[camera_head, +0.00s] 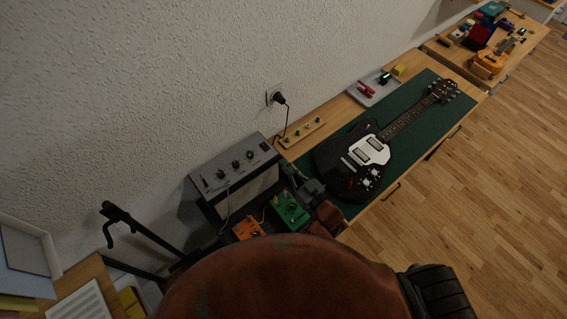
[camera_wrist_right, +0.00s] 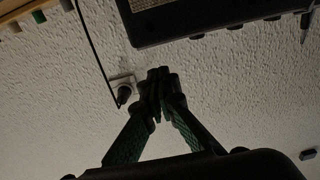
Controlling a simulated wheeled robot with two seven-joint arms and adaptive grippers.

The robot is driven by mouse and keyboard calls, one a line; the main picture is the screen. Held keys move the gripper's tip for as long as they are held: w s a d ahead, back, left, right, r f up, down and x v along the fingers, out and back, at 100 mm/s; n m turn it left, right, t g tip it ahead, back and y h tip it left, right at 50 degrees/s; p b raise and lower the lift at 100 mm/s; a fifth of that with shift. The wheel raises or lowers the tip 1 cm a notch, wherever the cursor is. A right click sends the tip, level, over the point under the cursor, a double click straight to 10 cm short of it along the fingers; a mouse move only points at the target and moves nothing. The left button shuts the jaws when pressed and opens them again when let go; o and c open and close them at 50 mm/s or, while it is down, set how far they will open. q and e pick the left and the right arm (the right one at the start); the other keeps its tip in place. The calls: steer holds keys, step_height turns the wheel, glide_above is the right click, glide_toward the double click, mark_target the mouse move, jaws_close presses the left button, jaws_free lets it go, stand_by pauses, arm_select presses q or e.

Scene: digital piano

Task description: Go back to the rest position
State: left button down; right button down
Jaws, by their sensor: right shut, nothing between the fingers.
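My right gripper (camera_wrist_right: 158,84) shows clearly in the right wrist view, its two dark green-and-black fingers together at the tips and nothing between them. The wall and a socket with a black plug (camera_wrist_right: 124,93) are behind it. My left gripper is not in view.
A grey amplifier (camera_head: 235,165) stands against the wall. Green (camera_head: 291,209) and orange (camera_head: 248,228) pedals sit in front of it. A black electric guitar (camera_head: 362,155) lies on a green mat (camera_head: 425,125). A black stand (camera_head: 145,233) is at left. The wooden floor at right is clear.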

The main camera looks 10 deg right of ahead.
stand_by(0.4)
